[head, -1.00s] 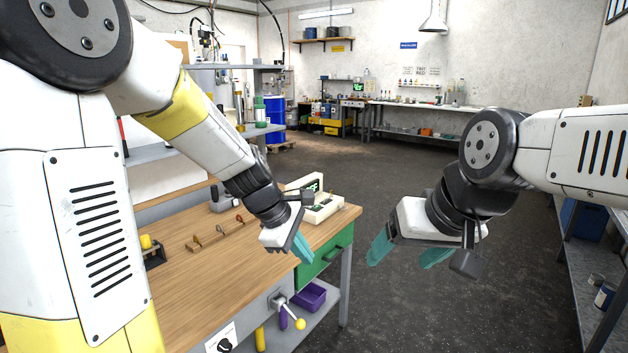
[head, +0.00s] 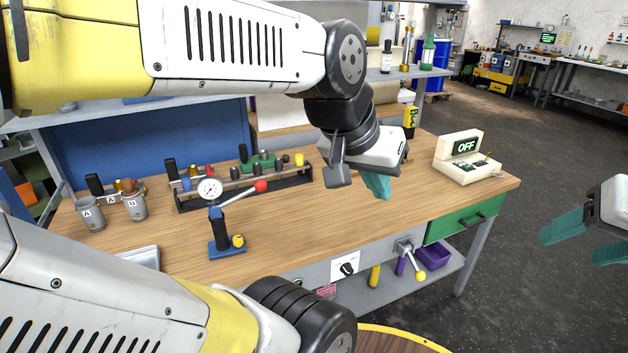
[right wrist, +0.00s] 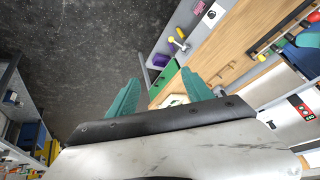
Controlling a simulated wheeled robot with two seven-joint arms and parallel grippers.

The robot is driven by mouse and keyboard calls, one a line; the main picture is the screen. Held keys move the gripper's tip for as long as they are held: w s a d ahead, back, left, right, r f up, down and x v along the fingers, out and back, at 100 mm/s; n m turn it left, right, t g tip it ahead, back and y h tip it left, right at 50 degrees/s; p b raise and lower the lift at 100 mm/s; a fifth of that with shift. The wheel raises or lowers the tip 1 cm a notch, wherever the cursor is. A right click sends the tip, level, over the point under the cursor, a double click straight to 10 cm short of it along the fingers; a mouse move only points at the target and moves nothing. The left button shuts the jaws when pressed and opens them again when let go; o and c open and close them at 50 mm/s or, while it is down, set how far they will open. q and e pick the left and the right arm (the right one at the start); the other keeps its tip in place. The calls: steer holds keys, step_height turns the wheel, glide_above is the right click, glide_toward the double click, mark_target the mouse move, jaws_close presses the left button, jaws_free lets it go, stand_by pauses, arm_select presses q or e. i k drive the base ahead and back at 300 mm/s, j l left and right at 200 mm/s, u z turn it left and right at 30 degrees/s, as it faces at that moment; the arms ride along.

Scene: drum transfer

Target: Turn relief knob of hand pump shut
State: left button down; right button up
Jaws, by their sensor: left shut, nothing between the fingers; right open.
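The hand pump (head: 221,232) stands on the wooden workbench, with a blue base and body, a round white gauge (head: 210,189) on top and a lever with a red ball end (head: 260,186). A yellow knob (head: 238,240) sits low at its right side; I take it for the relief knob. My left gripper (head: 377,186) is shut and empty above the bench, to the right of the pump. My right gripper (head: 585,238) is open and empty over the floor, right of the bench. Its teal fingers also show in the right wrist view (right wrist: 160,98).
The workbench (head: 320,235) carries two grey cups marked A (head: 89,213) and B (head: 134,206), a rack of tools (head: 245,189) behind the pump, and a white device reading OFF (head: 462,160) at the right. A vise-like handle (head: 408,252) juts from the front. Bench between pump and device is clear.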

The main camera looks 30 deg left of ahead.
mark_target(237, 241)
steer(key=u, duration=1.95)
